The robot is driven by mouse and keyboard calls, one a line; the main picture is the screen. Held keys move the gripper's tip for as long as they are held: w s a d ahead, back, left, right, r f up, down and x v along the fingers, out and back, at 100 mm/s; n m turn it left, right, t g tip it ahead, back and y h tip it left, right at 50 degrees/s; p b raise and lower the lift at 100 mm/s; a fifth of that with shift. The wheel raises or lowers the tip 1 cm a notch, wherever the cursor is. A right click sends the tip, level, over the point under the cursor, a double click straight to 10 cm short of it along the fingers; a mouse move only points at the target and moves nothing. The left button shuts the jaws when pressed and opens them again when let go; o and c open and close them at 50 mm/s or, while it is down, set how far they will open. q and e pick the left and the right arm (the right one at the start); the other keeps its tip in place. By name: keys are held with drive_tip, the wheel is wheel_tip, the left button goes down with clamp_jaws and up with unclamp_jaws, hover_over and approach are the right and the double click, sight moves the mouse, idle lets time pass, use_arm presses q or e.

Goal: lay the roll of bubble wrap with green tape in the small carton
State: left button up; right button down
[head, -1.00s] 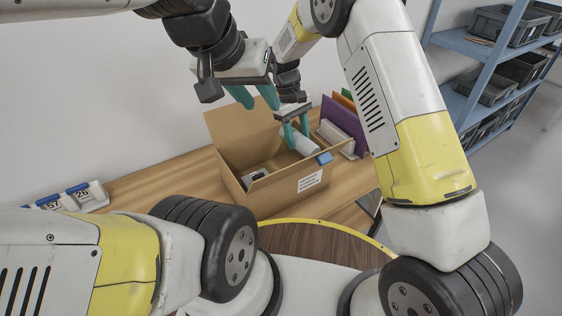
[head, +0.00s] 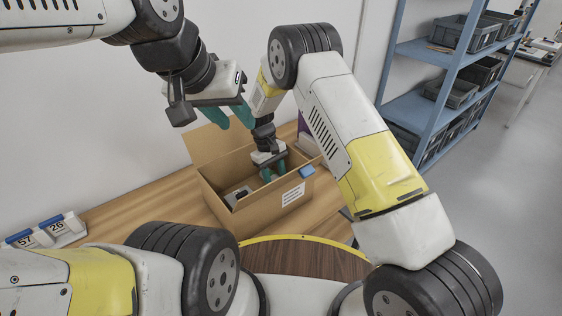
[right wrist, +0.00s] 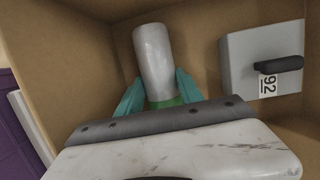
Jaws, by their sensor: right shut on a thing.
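The small carton (head: 256,215) stands open on the wooden table with a white label on its front. My right gripper (head: 273,172) reaches down inside it. In the right wrist view, the right gripper (right wrist: 160,92) is shut on the roll of bubble wrap (right wrist: 153,58), a pale cylinder with a green tape band between the teal fingers. The roll is inside the carton walls; whether it touches the floor I cannot tell. In the head view the roll is mostly hidden. My left gripper (head: 230,116) is open and empty above the carton's back flap.
A grey-white item with a black handle and a "92" label (right wrist: 262,62) lies in the carton beside the roll. A blue piece (head: 307,171) is at the carton's right corner. A blue shelf (head: 425,95) stands at right.

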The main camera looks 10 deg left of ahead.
drive_tip(key=c, duration=0.8)
unclamp_jaws()
drive_tip(key=shift+o, duration=0.2)
drive_tip(key=v, duration=1.2)
drive_tip(key=d+r+m+t+y, duration=0.1)
drive_tip(key=d+r, duration=0.3)
drive_tip(key=r, duration=0.2)
drive_tip(key=d+r+m+y, duration=0.1)
drive_tip(key=d+r, duration=0.3)
drive_tip(key=r, duration=0.3)
drive_tip(key=s+d+r+m+t+y, duration=0.3)
drive_tip(key=s+d+r+m+t, duration=0.1)
drive_tip(key=s+d+r, duration=1.1)
drive_tip(key=s+d+f+m+t, duration=0.1)
drive_tip(key=s+d, duration=0.3)
drive_tip(key=s, duration=0.6)
drive_tip(key=shift+s+f+m+t, duration=0.2)
drive_tip(key=shift+s+m+t, duration=0.05)
drive_tip(key=shift+m+t, duration=0.5)
